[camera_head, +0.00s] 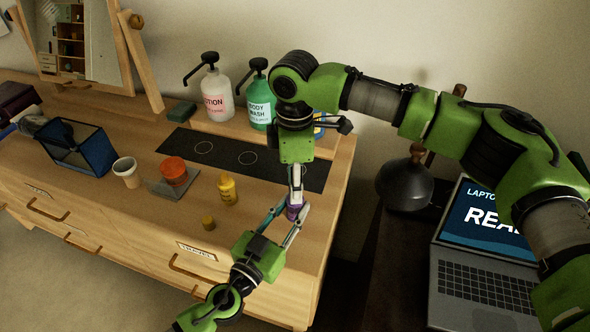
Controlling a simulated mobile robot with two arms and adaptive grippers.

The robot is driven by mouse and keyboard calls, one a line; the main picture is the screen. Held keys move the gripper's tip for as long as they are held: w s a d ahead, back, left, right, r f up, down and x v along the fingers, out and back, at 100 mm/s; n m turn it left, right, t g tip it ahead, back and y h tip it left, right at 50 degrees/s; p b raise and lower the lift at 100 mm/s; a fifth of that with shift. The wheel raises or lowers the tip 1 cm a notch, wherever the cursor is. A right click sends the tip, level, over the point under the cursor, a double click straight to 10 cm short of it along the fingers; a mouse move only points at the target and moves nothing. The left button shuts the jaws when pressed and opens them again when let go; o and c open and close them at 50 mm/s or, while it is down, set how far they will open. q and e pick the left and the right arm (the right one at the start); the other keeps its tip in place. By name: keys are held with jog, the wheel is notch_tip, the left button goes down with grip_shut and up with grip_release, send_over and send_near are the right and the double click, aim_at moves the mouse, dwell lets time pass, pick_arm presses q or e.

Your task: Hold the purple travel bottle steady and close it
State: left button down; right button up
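The purple travel bottle (293,212) stands near the right end of the wooden dresser top, mostly hidden by my grippers. My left gripper (291,210) reaches in from the front with one finger on each side of the bottle and appears closed on it. My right gripper (296,192) points straight down from above, its narrow fingertips directly over the bottle's top. Its fingers look close together, but whether they grip a cap cannot be made out. The bottle's cap and neck are hidden.
A yellow bottle (227,189) and small brownish cap (208,223) stand to the left. Beyond are an orange jar (173,169), a cup (127,173) and a blue basket (83,150). A dark mat (222,153), lotion bottle (217,97) and body wash bottle (260,103) are behind.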

jog(key=shift+f, duration=0.45)
grip_shut()
jog(key=shift+o, duration=0.7)
grip_release()
notch_tip(320, 180, up, 12)
